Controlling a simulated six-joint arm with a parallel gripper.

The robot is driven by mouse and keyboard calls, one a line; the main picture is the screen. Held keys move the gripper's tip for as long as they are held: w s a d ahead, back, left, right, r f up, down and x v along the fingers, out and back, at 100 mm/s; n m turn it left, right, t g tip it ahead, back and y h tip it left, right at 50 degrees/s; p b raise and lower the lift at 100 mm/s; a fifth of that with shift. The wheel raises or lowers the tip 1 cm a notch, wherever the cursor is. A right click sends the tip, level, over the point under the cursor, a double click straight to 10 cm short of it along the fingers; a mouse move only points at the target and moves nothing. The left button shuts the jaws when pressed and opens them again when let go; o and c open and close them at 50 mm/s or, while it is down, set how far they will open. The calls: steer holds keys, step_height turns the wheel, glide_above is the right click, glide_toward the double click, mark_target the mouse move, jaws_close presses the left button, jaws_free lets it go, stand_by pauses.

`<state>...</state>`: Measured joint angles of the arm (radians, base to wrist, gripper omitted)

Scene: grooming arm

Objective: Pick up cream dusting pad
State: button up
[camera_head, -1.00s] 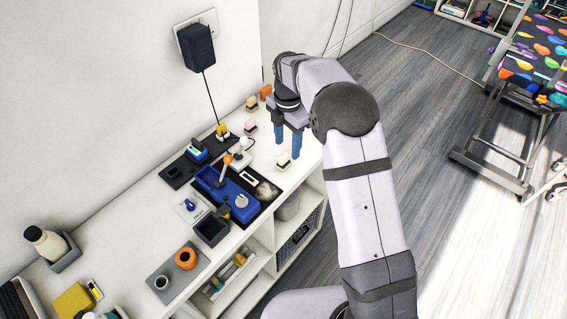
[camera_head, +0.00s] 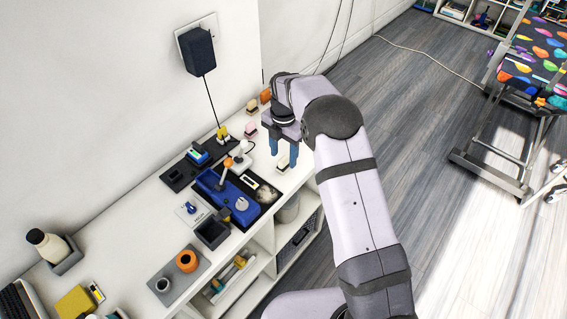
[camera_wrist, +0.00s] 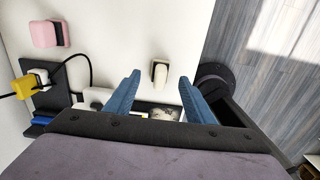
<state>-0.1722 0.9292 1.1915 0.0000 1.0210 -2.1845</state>
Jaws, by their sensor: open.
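The cream dusting pad (camera_head: 283,163), a small pale block with a dark lower part, stands on the white counter near its front edge. In the wrist view the pad (camera_wrist: 160,72) appears between and slightly beyond my fingertips. My gripper (camera_head: 284,157) is open, with two blue fingers pointing down above the counter. The wrist view shows the gripper (camera_wrist: 160,78) empty, with a finger on either side of the pad in the picture. The fingers do not touch the pad, and its full height is hard to judge.
A blue tray (camera_head: 226,199) with tools lies left of my gripper. A bin (camera_wrist: 215,88) is beyond the counter edge.

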mark_target(284, 158)
steer(key=shift+f+p, duration=0.45)
steer(key=shift+f, duration=1.35)
steer(key=c, duration=1.1)
steer(key=shift+c, duration=0.2)
steer(key=shift+r, duration=0.1)
step_height(284, 158, up, 10)
steer(key=shift+f+b, duration=0.1)
steer(key=shift+b, duration=1)
